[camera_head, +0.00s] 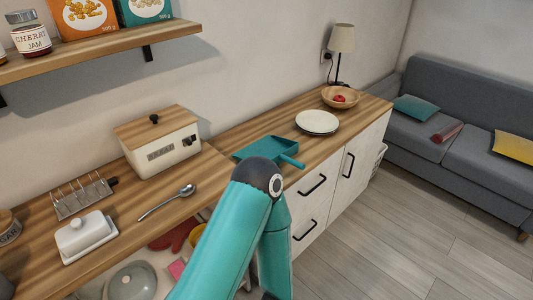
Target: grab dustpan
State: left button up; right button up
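A teal dustpan (268,147) lies on the wooden countertop (225,137), right of the bread box. Its handle points to the lower right, toward the front edge of the counter. One of my teal arms rises from the bottom middle, and its dark elbow joint sits just in front of the dustpan in the picture, hiding a bit of its near side. That arm then folds down out of the bottom edge. Neither of my grippers shows, and I cannot tell whether the arm touches the counter.
A bread box (160,142), toast rack (82,197), butter dish (86,235) and spoon (167,202) are on the left counter. Stacked plates (317,122), a bowl (341,97) and a lamp (341,40) stand farther right. A shelf (100,47) overhangs the upper left. Open floor (410,230) lies right.

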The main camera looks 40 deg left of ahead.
aim_at(279, 149)
jog(key=z, duration=0.2)
jog(key=i, duration=1.2)
jog(key=u, duration=2.9)
jog(key=k, duration=0.8)
jog(key=u, duration=0.2)
jog(key=i, duration=0.6)
jog(key=z, duration=0.05)
